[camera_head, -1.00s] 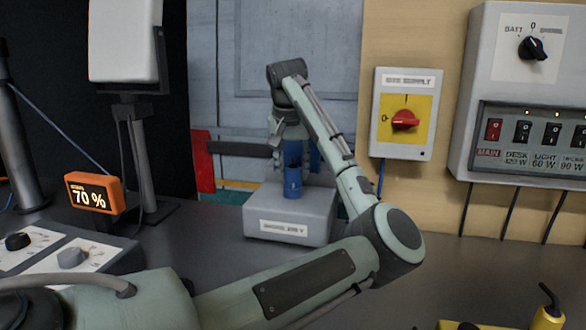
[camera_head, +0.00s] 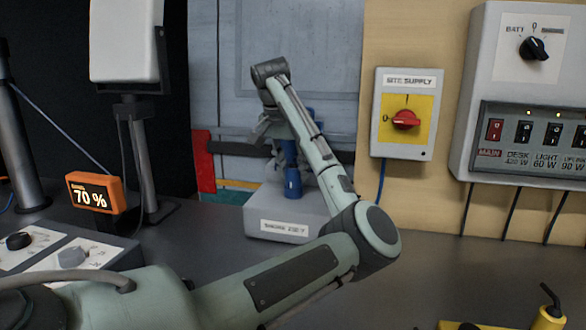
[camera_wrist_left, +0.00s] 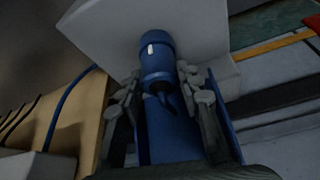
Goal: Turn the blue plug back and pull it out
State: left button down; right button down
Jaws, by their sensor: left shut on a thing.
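The blue plug (camera_wrist_left: 172,135) is a blue body between the fingers of my left gripper (camera_wrist_left: 160,82) in the left wrist view. In the head view my left gripper (camera_head: 278,138) is shut on the plug, above the grey socket box (camera_head: 285,207). A blue socket piece (camera_head: 292,183) with a small white mark stands upright on the box. It also shows in the left wrist view (camera_wrist_left: 155,55), in line with the plug. Dark parts show where the two meet; I cannot tell how far the plug sits in. My right gripper is out of view.
The site supply box (camera_head: 404,145) with its red switch is on the wall at right, beside the switch panel (camera_head: 530,130). An orange display (camera_head: 94,193) reading 70 % and a control panel (camera_head: 55,255) are at left.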

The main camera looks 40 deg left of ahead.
pick_arm(q)
jog(key=shift+r, duration=0.65)
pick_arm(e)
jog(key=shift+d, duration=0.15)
pick_arm(q)
jog(key=shift+r, duration=0.65)
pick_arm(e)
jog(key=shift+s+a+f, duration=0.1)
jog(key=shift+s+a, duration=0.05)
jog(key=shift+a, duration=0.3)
pick_arm(q)
jog(key=shift+r, duration=0.4)
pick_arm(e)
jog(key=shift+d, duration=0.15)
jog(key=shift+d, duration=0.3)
pick_arm(q)
jog(key=shift+r, duration=0.1)
jog(key=shift+r, duration=1.4)
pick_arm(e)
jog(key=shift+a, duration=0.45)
